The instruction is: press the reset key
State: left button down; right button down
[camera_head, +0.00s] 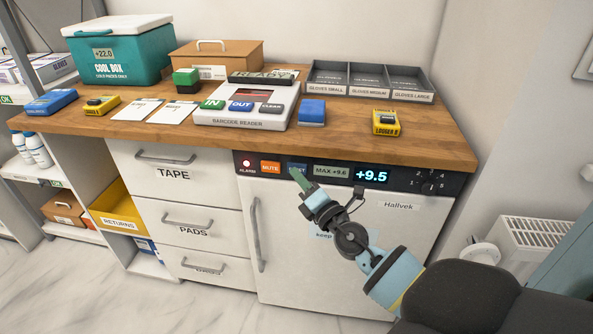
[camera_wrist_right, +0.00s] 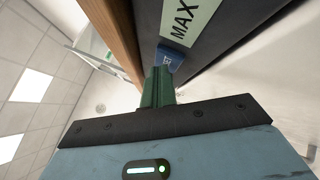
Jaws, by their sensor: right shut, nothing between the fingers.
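The fridge's dark control strip (camera_head: 449,184) runs under the worktop edge. The blue key (camera_head: 296,167) sits between the orange MUTE key (camera_head: 270,167) and the MAX +9.6 label; my fingers cover part of its lettering. It also shows in the right wrist view (camera_wrist_right: 170,58), just beyond my fingertips. My right gripper (camera_head: 299,178) is shut and empty, its green fingers pointing up at the blue key's lower edge. The fingers show in the right wrist view (camera_wrist_right: 158,86); I cannot tell whether they touch the key. My left gripper is out of view.
The red ALARM lamp (camera_head: 246,163) and the +9.5 display (camera_head: 371,176) flank the keys. A dial (camera_head: 429,187) is at the strip's right end. The wooden worktop (camera_head: 345,125) overhangs just above. The white fridge door (camera_head: 290,225) is below, drawers to its left.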

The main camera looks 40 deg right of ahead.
jog(key=shift+s, duration=0.1)
jog(key=shift+s+a, duration=0.5)
jog(key=shift+a, duration=0.15)
jog(key=s+a+p, duration=0.1)
jog(key=s+a, duration=0.2)
jog(key=shift+s+a, duration=0.15)
jog(key=shift+a, duration=0.25)
dwell(0.9)
